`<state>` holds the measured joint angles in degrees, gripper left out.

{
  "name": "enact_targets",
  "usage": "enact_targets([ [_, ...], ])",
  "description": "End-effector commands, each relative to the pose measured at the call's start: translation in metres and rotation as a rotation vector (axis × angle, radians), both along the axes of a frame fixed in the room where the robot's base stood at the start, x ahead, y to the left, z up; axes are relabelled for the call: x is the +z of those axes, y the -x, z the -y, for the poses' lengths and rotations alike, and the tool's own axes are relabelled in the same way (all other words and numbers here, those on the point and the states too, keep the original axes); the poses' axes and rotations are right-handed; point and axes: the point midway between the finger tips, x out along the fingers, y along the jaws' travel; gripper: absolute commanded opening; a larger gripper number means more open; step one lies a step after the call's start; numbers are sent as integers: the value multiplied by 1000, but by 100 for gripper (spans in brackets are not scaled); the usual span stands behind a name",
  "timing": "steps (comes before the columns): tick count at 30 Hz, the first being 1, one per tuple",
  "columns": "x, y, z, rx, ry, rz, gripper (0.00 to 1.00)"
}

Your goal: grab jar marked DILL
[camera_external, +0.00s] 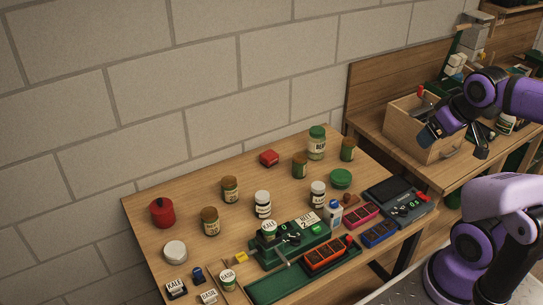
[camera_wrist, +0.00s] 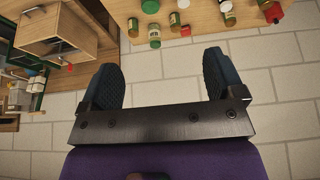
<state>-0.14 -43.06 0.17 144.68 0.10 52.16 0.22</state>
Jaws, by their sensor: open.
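Several small labelled jars stand on the wooden table in the outside view. I cannot read DILL with certainty on any jar; most labels are too small. My gripper (camera_external: 455,145) is open and empty, right of the jars and beside the second bench. Its spread fingers show in the wrist view (camera_wrist: 160,84), with jars (camera_wrist: 154,32) beyond them.
A wooden drawer box (camera_external: 408,131) stands on the second bench, close to my gripper. Bare wood shows between the back jars.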

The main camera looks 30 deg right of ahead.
Motion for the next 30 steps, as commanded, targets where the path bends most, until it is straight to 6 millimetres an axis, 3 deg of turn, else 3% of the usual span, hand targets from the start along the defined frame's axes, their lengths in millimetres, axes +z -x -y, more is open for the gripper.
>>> enact_targets([
  [5,9,-33,-1,11,12,-34,88],
  [16,13,-145,-6,51,43,-130,88],
  [23,-6,-218,-10,79,56,-188,88],
  [30,-44,-293,-15,110,63,-249,88],
])
